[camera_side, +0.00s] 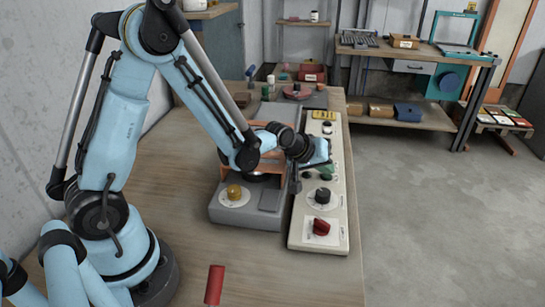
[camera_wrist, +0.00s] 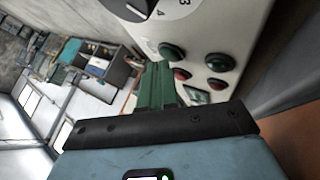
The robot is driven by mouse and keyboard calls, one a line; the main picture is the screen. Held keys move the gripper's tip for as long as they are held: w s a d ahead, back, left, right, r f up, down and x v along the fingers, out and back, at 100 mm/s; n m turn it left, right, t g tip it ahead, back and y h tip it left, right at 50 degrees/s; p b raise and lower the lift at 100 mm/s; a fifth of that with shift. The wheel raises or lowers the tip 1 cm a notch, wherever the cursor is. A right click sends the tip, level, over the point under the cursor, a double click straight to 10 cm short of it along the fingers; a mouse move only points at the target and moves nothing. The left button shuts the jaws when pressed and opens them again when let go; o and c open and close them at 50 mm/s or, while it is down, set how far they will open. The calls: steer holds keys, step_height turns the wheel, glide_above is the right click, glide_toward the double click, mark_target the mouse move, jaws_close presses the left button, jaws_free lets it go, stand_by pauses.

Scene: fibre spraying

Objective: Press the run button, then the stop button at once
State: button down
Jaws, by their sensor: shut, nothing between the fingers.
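The beige control panel (camera_side: 301,228) lies along the right edge of the bench. In the wrist view, two green buttons (camera_wrist: 172,52) (camera_wrist: 220,62) and two red buttons (camera_wrist: 181,74) (camera_wrist: 217,84) sit on its face (camera_wrist: 205,30). I cannot read which is run or stop. My gripper (camera_side: 326,163) is over the middle of the panel. Its green fingers (camera_wrist: 158,66) are shut and empty, beside the left green and red buttons in the wrist view. I cannot tell whether they touch the panel. The gripper hides part of the button area in the side view.
The panel also carries a black dial (camera_side: 322,195), a red knob (camera_side: 320,227) and a yellow display (camera_side: 323,114). A grey machine with a yellow knob (camera_side: 234,192) stands left of the panel. The bench front (camera_side: 300,280) is mostly clear, with a red cylinder (camera_side: 214,284).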

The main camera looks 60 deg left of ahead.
steer(key=shift+s+a+f, duration=0.2)
steer(key=shift+a+f, duration=0.05)
stand_by(0.4)
steer(key=shift+a+r, duration=0.1)
steer(key=shift+r, duration=0.75)
steer(key=shift+w+a, duration=1.8)
steer(key=shift+w, duration=0.2)
steer(key=shift+f, duration=0.1)
steer(key=shift+d+f, duration=0.15)
steer(key=shift+f, duration=0.1)
